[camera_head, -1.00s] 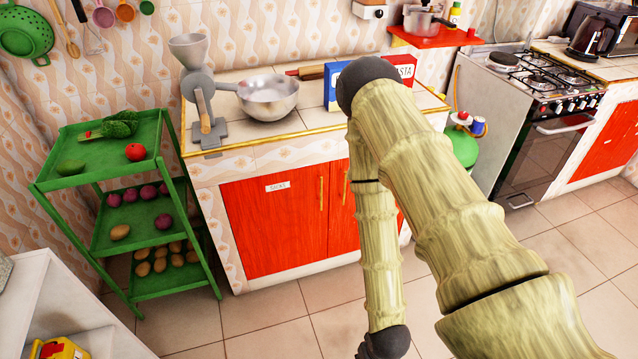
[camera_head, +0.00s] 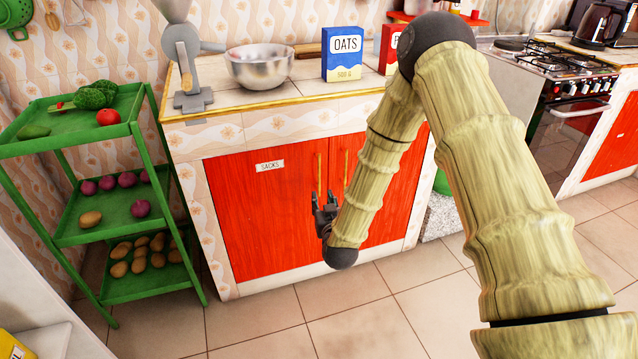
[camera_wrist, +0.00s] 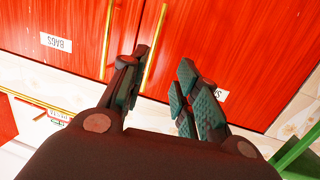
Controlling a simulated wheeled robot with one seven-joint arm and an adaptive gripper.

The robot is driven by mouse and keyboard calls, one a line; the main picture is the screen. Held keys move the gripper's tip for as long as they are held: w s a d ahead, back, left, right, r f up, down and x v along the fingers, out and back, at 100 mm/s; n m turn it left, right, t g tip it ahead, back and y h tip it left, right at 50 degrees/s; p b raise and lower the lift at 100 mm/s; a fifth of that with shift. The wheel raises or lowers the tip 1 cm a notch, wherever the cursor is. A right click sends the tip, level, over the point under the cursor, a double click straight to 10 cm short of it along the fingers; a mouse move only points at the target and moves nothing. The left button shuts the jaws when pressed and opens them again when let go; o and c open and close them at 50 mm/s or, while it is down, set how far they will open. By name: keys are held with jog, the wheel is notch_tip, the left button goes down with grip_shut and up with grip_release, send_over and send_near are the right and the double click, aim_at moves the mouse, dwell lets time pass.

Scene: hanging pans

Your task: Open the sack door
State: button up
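The sack door (camera_head: 258,215) is a red wooden door with a white "SACKS" label, shut, on the left of the cabinet. Its upright yellow handle (camera_head: 320,172) is near its right edge; the handle also shows in the wrist view (camera_wrist: 155,45). My gripper (camera_head: 323,198) is in front of the handle's lower part in the head view. In the wrist view my gripper (camera_wrist: 160,85) is open, with the handle between its fingers in the picture. I cannot tell whether they touch it. One finger partly hides the sack label (camera_wrist: 221,95).
The neighbouring red door (camera_wrist: 50,20) carries a "BAGS" label and its own yellow handle (camera_wrist: 107,40). A green shelf rack (camera_head: 75,145) with vegetables stands left of the cabinet. A metal bowl (camera_head: 260,68) and an oats box (camera_head: 342,55) stand on the countertop. Tiled floor (camera_head: 270,315) lies in front.

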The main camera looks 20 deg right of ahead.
aim_at(319, 169)
jog(key=shift+t+h, duration=0.4)
jog(key=shift+t, duration=0.4)
jog(key=w+d+r+b, duration=0.1)
jog(key=w, duration=0.3)
jog(key=w+d+r+b, duration=0.1)
jog(key=w, duration=0.8)
jog(key=shift+w+d+r+b, duration=0.25)
jog(key=shift+d+r+b, duration=0.15)
jog(key=shift+c, duration=0.3)
grip_shut()
